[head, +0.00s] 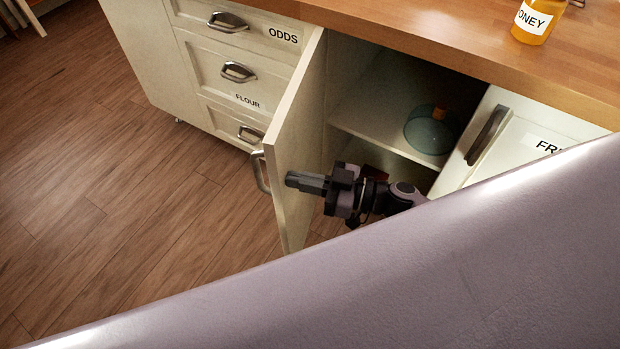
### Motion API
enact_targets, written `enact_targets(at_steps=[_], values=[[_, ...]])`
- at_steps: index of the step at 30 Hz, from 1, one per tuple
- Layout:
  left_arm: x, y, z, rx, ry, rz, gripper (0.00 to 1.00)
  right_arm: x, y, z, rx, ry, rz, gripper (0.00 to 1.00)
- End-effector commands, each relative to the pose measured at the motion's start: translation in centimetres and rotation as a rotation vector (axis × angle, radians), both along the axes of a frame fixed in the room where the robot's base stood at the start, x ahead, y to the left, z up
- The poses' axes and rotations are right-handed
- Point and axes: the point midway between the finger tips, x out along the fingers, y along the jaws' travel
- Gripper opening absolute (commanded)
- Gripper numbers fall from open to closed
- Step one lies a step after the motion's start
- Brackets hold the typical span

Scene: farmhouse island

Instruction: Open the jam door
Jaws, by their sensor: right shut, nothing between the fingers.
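A cream cabinet door (298,130) stands swung well out from the island, with its inner face towards me. Its metal handle (260,171) shows past the door's left edge, on the outer side. No label shows on this door, so I cannot read whether it says jam. My right gripper (291,180) is shut and empty. It is on the inner side of the door, its fingertips pointing left at the inner face; I cannot tell whether they touch it. My left gripper is not in view.
The open cabinet has a shelf (380,135) with a teal glass object (431,130). Left are drawers labelled ODDS (283,35) and FLOUR (247,102). Right is a shut door with a handle (488,134). A honey jar (538,20) stands on the wooden counter (440,38). Floor at left is clear.

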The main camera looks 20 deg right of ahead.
Motion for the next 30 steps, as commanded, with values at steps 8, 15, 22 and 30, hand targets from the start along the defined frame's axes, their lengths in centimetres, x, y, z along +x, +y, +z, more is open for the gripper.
enact_targets(at_steps=[8,15,22,30], values=[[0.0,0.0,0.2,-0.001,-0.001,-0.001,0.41,0.1,0.2,0.1,0.001,0.0,-0.005,0.0],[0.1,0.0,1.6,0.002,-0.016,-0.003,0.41,1.9,3.3,0.4,0.008,-0.001,-0.1,0.0],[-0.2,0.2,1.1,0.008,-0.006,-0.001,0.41,3.7,5.8,0.1,0.004,0.0,-0.185,0.0],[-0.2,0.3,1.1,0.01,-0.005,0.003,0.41,4.0,6.2,0.0,-0.001,0.001,-0.2,0.0]])
